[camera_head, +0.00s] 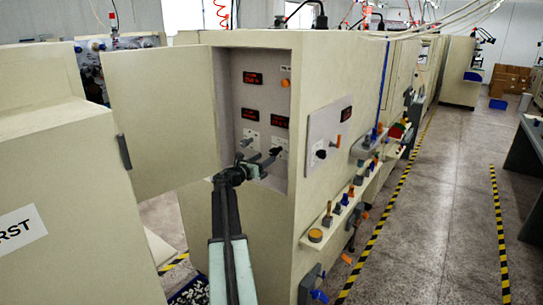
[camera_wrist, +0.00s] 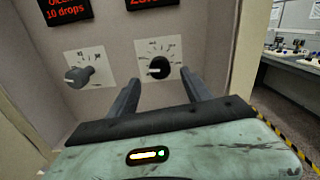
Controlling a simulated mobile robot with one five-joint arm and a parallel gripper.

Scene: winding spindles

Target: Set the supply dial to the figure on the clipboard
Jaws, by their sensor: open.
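In the wrist view the left dial (camera_wrist: 78,75) is below a red-lettered display (camera_wrist: 66,10) reading "10 drops". The right dial (camera_wrist: 159,68) is below a second display (camera_wrist: 151,3), cut off at the top. Neither dial's name is readable, so I cannot tell which is the supply dial. My gripper (camera_wrist: 160,90) is open and empty, its fingers apart in front of and below the right dial. It also shows in the head view (camera_head: 262,160) at the panel. I cannot make out a clipboard.
The cabinet door (camera_head: 160,115) stands open on the left. A side plate (camera_head: 329,135) on the cabinet carries another knob and display. A ledge (camera_head: 340,210) with several coloured parts runs along the cabinet's right side. The aisle (camera_head: 440,200) at right is clear.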

